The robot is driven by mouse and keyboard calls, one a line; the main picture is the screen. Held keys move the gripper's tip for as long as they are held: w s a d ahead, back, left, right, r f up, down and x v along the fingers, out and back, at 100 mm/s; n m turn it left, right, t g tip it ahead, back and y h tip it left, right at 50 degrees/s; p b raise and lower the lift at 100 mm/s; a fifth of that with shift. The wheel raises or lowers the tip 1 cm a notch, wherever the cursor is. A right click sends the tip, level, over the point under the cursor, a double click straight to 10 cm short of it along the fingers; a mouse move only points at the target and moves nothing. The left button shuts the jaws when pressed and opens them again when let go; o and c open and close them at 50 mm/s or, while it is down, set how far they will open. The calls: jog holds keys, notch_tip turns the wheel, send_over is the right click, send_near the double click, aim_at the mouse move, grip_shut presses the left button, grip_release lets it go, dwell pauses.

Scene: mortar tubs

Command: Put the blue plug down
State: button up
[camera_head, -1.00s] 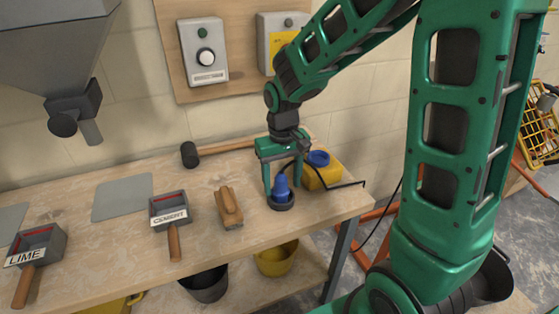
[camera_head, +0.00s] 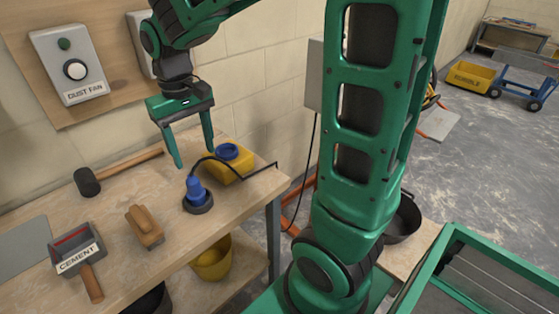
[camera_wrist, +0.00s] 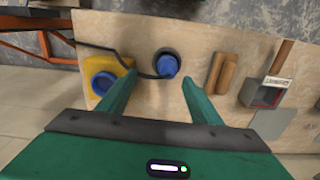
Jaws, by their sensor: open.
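The blue plug (camera_head: 195,188) stands upright on a round dark base (camera_head: 199,205) near the right end of the workbench. A dark cable runs from it toward the yellow container. My gripper (camera_head: 196,160) is open and empty, raised above the plug with its fingers apart. In the wrist view, the plug (camera_wrist: 167,66) lies beyond and between the spread fingertips of my gripper (camera_wrist: 158,84), touching neither.
A wooden float (camera_head: 145,227), a cement scoop (camera_head: 77,250) and a mallet (camera_head: 88,182) lie to the left. A yellow bucket (camera_head: 212,258) is below the bench.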

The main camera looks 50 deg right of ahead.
jog(key=s+d+f+m, duration=0.1)
jog(key=s+d+m, duration=0.2)
jog(key=s+d, duration=0.4)
jog(key=s+d+f+m, duration=0.1)
jog(key=s+d+m, duration=0.2)
jog(key=s+d, duration=0.5)
jog(key=s, duration=0.7)
jog(key=shift+s+d, duration=0.15)
jog(key=shift+d, duration=0.1)
jog(key=shift+w+f, duration=0.15)
jog(key=shift+w, duration=0.3)
jog(key=shift+w+f, duration=0.15)
jog(key=shift+w, duration=0.15)
jog(key=shift+c, duration=1.1)
jog(key=shift+s, duration=0.15)
jog(key=c, duration=0.5)
jog(key=shift+d, duration=0.1)
